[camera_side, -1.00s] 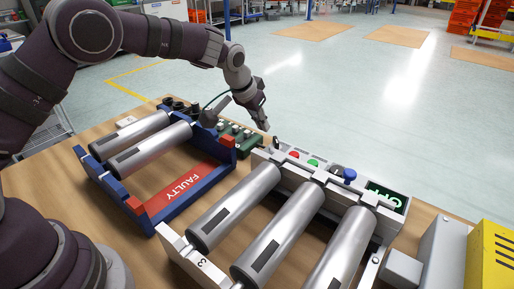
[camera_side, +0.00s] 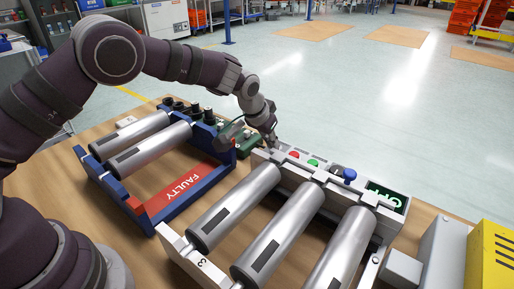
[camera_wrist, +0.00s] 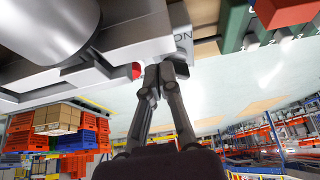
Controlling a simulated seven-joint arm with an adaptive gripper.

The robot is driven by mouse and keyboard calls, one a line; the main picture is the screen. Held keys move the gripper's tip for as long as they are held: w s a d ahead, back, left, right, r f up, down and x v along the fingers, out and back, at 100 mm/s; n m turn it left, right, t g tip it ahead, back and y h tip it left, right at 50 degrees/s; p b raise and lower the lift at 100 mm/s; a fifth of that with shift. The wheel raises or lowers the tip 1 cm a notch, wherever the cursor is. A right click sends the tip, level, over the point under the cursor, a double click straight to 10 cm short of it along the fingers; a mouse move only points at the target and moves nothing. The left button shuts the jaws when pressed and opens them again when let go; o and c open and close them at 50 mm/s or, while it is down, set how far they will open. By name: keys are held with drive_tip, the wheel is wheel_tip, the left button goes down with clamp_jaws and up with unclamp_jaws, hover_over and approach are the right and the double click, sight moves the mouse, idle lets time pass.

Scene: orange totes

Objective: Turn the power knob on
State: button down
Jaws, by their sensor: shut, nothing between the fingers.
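A white control panel (camera_side: 325,183) runs along the far end of the roller conveyor. Its top carries a red button (camera_side: 293,154), a green button (camera_side: 313,162), a dark knob (camera_side: 336,169) and a blue knob (camera_side: 349,175). My gripper (camera_side: 273,140) is shut and empty at the panel's left end, left of the red button. In the wrist view, my gripper's fingertips (camera_wrist: 166,69) are together beside the red button (camera_wrist: 137,70), below an "ON" label (camera_wrist: 183,40). The power knob is hidden behind the fingers there; I cannot tell its position or whether they touch it.
A green lit display (camera_side: 386,195) is at the panel's right end. Several metal rollers (camera_side: 280,232) lie in front. A blue frame marked FAULTY (camera_side: 185,188) holds rollers on the left, with a green box (camera_side: 247,145) behind. A yellow box (camera_side: 490,260) stands right.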

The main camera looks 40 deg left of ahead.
drive_tip(key=shift+f, duration=0.6)
drive_tip(key=shift+w+a, duration=0.15)
drive_tip(key=shift+w, duration=0.3)
drive_tip(key=shift+s+a, duration=0.15)
drive_tip(key=shift+a, duration=0.35)
drive_tip(key=shift+a, duration=0.1)
drive_tip(key=shift+a, duration=0.45)
idle(0.5)
